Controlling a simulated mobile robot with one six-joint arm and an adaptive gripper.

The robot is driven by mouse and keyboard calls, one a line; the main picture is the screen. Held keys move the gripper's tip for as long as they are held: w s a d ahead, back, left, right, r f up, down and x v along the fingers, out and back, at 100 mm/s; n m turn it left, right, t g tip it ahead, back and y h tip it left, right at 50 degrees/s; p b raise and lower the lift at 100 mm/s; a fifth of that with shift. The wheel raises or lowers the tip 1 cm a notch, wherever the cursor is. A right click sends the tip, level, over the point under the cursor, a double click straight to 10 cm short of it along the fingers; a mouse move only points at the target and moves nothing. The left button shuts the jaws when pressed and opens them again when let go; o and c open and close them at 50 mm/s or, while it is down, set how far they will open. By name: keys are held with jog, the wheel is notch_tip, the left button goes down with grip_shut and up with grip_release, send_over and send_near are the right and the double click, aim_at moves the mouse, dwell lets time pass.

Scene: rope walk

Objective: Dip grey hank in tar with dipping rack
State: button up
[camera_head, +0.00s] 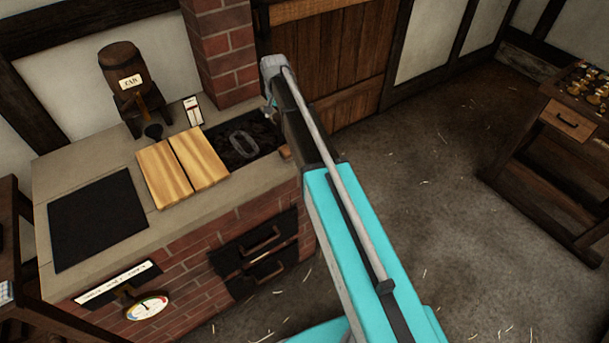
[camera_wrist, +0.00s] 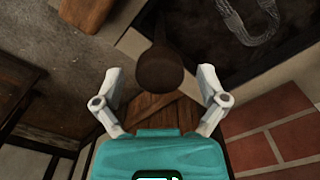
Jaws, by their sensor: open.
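The grey hank (camera_head: 241,143) is a loop lying over the dark, open tar vat (camera_head: 222,157) in the brick bench. Part of it shows at the top right of the wrist view (camera_wrist: 236,22). A wooden handle end (camera_head: 285,152), likely of the dipping rack, sticks out at the vat's right edge. In the wrist view the round brown handle end (camera_wrist: 160,70) sits between my open fingers, with gaps on both sides. My gripper (camera_wrist: 160,76) is empty; my arm hides it in the head view. I cannot tell how deep the hank lies.
Two pale wooden boards (camera_head: 168,174) lie left of the vat. A tar barrel (camera_head: 121,65) stands behind them, with a small card (camera_head: 193,110) nearby. A black mat (camera_head: 97,218) lies at the bench's left. A brick pillar (camera_head: 219,45) rises behind the vat.

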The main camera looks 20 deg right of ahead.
jog(key=shift+r+p, duration=4.3)
jog(key=shift+r, duration=0.35)
jog(key=shift+s, duration=0.15)
jog(key=s+f+n+b, duration=0.1)
jog(key=s+f+b, duration=0.2)
jog(key=s, duration=0.6)
jog(key=s+f+n+b, duration=0.2)
jog(key=s+f+b, duration=0.1)
jog(key=s, duration=0.7)
jog(key=s+f+n+b, duration=0.2)
jog(key=s+f+b, duration=0.1)
jog(key=s, duration=0.7)
jog(key=shift+s+d+f+b, duration=0.15)
jog(key=shift+s+f+b, duration=0.1)
jog(key=shift+f+b, duration=0.15)
jog(key=w+r+m+p, duration=0.1)
jog(key=w+r+p, duration=0.3)
jog(key=w, duration=0.6)
jog(key=w+r+m+p, duration=0.2)
jog(key=w+r+p, duration=0.3)
jog(key=w, duration=0.5)
jog(key=w+r+m+p, duration=0.2)
jog(key=w+r+p, duration=0.3)
jog(key=w, duration=0.4)
jog(key=shift+w, duration=0.4)
jog(key=shift+f, duration=0.15)
notch_tip(320, 180, down, 13)
jog(key=b, duration=1.3)
jog(key=shift+f+b, duration=0.2)
jog(key=shift+b, duration=0.15)
